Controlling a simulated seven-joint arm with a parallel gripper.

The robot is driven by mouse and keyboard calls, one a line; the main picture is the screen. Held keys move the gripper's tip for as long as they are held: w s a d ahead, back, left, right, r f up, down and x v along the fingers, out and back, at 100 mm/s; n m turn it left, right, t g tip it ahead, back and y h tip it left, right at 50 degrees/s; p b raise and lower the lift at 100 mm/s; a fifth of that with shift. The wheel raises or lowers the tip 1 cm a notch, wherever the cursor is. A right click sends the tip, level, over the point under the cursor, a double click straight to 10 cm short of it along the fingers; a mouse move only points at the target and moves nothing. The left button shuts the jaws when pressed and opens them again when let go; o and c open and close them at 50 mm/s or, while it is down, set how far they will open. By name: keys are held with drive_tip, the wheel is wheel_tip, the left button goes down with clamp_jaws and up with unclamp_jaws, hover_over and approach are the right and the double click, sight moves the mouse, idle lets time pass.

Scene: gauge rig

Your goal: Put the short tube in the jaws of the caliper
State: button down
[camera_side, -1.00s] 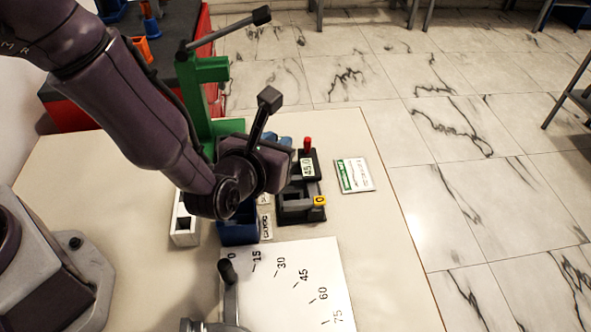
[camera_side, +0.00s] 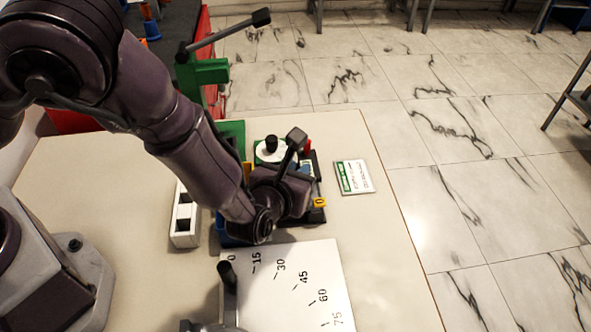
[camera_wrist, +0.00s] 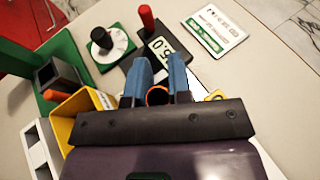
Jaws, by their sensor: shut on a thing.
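In the wrist view my gripper (camera_wrist: 158,82) has its two blue fingers closed on the short tube (camera_wrist: 157,96), whose orange round end shows between them. The caliper is dark, with a red-topped post and a display partly showing "5.0" (camera_wrist: 160,48); it lies just beyond and under the fingers. My gripper hides the caliper's jaws, so I cannot tell whether the tube touches them. In the side view the caliper (camera_side: 316,216) is mostly behind my wrist, with its yellow "0" tag visible. The fingers and tube are hidden there.
A green-based dial with a black knob (camera_wrist: 101,40) stands beside the caliper. A yellow bin (camera_wrist: 84,112), a white slotted block (camera_side: 184,216) and a green stand (camera_side: 207,72) are close by. An angle sheet (camera_side: 290,285) lies in front; a card (camera_side: 354,177) lies at right.

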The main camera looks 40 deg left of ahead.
drive_tip(key=c, duration=1.1)
unclamp_jaws()
drive_tip(key=shift+o, duration=0.2)
